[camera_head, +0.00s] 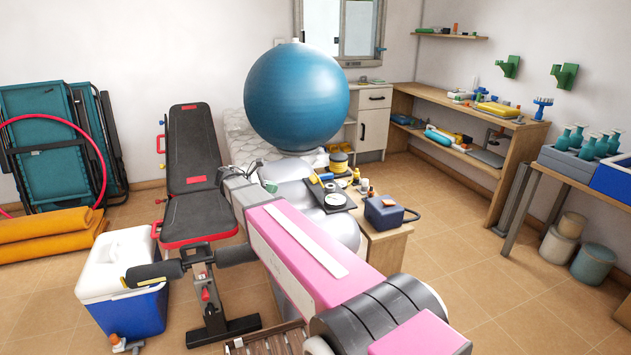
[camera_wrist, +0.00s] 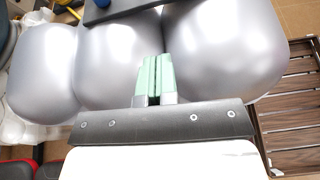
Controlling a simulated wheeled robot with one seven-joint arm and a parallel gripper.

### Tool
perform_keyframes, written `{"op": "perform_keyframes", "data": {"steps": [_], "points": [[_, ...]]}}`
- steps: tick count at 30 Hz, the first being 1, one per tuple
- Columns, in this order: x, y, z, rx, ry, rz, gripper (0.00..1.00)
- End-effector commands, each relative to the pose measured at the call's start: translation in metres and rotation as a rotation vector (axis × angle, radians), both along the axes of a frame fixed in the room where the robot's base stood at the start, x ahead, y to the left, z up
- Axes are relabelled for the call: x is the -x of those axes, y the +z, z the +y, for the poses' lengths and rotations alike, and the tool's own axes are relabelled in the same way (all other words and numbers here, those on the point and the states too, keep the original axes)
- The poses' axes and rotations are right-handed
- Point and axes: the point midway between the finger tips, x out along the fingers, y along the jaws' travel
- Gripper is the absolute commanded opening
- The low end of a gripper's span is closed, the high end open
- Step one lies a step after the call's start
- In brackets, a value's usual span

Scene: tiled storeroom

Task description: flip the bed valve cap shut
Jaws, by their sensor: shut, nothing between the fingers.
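The bed appears as silver-grey inflated lobes (camera_head: 286,168), which also fill much of the wrist view (camera_wrist: 222,50). My gripper (camera_wrist: 157,60) has pale green fingers pressed together over the gap between two lobes, with nothing between them. In the head view the gripper's green tip (camera_head: 268,186) shows at the left side of the lobes. Whether it touches the bed, I cannot tell. I cannot make out the valve or its cap in either view; my arm hides part of the bed.
A black board with a round white dial (camera_head: 334,199) lies against the bed's right side. A blue box (camera_head: 384,213) stands on a cabinet there. A big blue ball (camera_head: 297,97) is behind. A weight bench (camera_head: 196,150) stands left. Floor (camera_head: 455,255) at right is clear.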

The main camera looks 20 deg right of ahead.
Motion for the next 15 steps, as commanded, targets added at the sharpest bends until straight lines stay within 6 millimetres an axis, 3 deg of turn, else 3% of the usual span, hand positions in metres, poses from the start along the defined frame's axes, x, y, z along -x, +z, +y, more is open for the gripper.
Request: {"op": "perform_keyframes", "data": {"steps": [4,15], "points": [[-0.0098,0.0133,0.0050,0.056,0.021,0.049,0.00],[-0.0088,0.0131,0.0027,0.058,0.022,0.052,0.00]]}}
